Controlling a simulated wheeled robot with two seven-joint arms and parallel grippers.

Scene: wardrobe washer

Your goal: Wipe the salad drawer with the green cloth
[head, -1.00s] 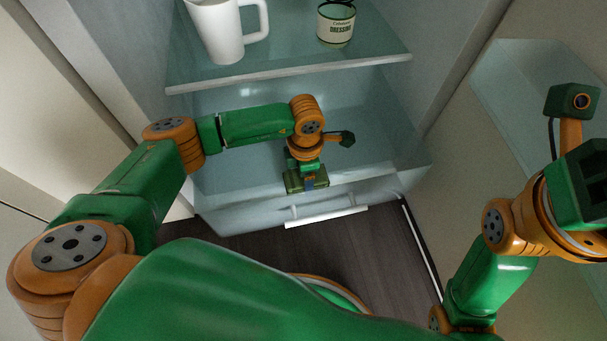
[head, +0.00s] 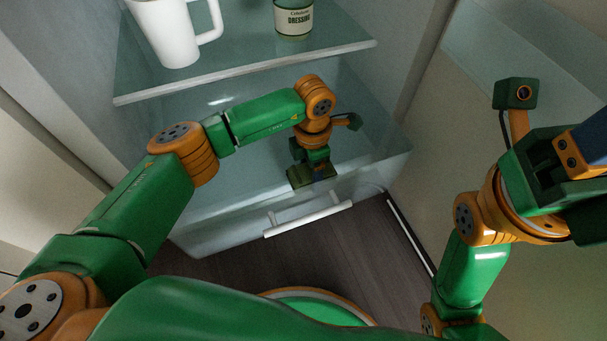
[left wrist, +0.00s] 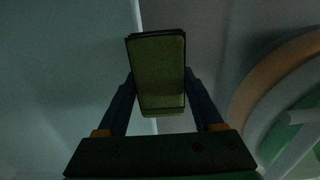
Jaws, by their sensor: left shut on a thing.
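The salad drawer (head: 330,205) is pulled out below the glass shelf, with a white bar handle on its front. My left gripper (head: 313,170) points down at the drawer, near its front rim. It is shut on the green cloth (head: 298,180), which looks like a thick folded pad. In the left wrist view the cloth (left wrist: 158,70) is between the two fingers and lies across the drawer's pale rim line; whether it touches the drawer I cannot tell. My right gripper (head: 585,155) is at the right edge, away from the drawer, its fingertips partly cut off.
A white mug (head: 170,35) and a dressing jar (head: 294,18) stand on the glass shelf (head: 250,75) above the drawer. The fridge door (head: 440,170) is open on the right. Dark floor (head: 340,260) shows in front. The visible drawer interior looks empty.

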